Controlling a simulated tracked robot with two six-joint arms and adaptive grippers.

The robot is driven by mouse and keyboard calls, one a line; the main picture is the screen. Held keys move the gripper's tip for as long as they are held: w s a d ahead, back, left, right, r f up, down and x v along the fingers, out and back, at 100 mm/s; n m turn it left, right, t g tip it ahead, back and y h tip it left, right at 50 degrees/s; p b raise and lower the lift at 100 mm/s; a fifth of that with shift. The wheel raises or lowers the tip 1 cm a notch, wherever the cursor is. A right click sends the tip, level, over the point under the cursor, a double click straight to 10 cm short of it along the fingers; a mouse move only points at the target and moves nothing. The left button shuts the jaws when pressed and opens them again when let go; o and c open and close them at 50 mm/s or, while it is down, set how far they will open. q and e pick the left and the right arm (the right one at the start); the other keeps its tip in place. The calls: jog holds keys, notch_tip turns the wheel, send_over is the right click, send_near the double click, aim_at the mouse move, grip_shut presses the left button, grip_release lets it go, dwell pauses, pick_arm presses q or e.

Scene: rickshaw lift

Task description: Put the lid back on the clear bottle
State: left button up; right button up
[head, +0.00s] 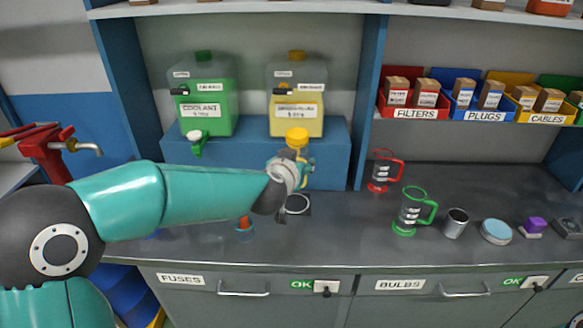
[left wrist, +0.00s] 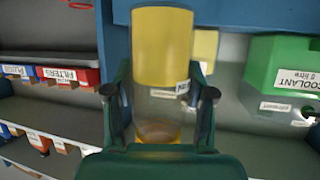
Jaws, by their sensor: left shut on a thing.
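My left gripper (left wrist: 160,115) is shut on a clear, part-yellow container (left wrist: 162,50), with one finger on each side of its clear section. In the left wrist view, which is upside down, its yellow section is towards the picture's top and a brownish rim towards the bottom. In the head view the left gripper (head: 297,172) is in front of the blue plinth, and its own wrist hides most of the held thing. A yellow cap-like part (head: 297,136) shows just above it; I cannot tell whether it belongs to the held thing or the tank's tap. I cannot make out a loose lid.
A green coolant tank (head: 207,110) and a yellow tank (head: 295,122) stand on the blue plinth (head: 335,160). Red (head: 381,172) and green (head: 410,212) jugs, a metal cup (head: 455,223) and a pale blue tin (head: 496,231) stand right on the bench. Bench is clear before the jugs.

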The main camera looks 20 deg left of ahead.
pick_arm(q)
jog(key=o, duration=0.6)
jog(key=c, duration=0.8)
grip_shut()
